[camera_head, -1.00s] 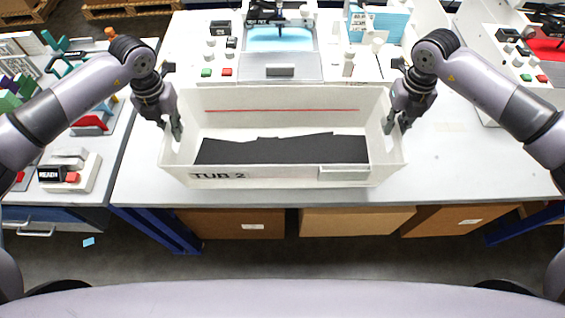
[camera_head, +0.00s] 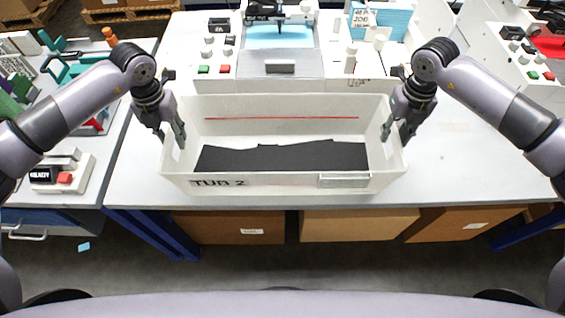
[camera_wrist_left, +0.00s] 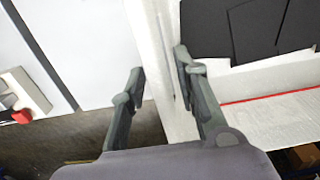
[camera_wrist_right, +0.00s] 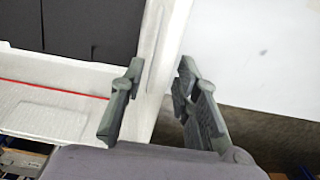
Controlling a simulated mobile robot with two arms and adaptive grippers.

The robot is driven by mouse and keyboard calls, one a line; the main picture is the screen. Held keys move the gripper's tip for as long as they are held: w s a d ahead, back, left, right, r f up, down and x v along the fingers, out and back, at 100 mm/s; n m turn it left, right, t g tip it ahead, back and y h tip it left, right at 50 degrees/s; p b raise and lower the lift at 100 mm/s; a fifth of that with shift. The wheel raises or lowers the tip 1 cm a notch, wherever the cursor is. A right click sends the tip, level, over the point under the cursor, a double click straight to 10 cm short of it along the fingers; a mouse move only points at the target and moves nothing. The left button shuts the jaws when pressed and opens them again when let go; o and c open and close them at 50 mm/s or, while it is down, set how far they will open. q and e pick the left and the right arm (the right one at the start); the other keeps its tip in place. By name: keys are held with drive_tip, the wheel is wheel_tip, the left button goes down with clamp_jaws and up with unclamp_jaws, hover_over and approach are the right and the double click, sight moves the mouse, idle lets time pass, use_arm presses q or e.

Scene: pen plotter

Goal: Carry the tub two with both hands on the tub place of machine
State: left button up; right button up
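Tub two is a long white open tub (camera_head: 235,181) labelled TUB 2, with dark sheets inside and a red line along its back wall. It is level, over the front of the white table; whether its bottom touches the table is hard to tell. My left gripper (camera_head: 175,136) is at its left end wall and my right gripper (camera_head: 391,133) at its right end wall. The machine (camera_head: 280,69) stands behind the tub.
White table top (camera_head: 460,165) is bare to the right. A side bench at left carries a small device with a red button (camera_head: 65,178). Cardboard boxes (camera_head: 360,224) lie under the table. Blue cards (camera_head: 393,22) and a white cylinder (camera_head: 350,60) are by the machine.

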use_arm(q)
drive_tip(key=shift+r, duration=0.1)
wheel_tip(320, 180, up, 12)
drive_tip(key=shift+f, duration=0.2)
use_arm(e)
drive_tip(key=shift+r, duration=0.3)
wheel_tip(320, 180, up, 11)
drive_tip(key=shift+r, duration=0.2)
idle(0.7)
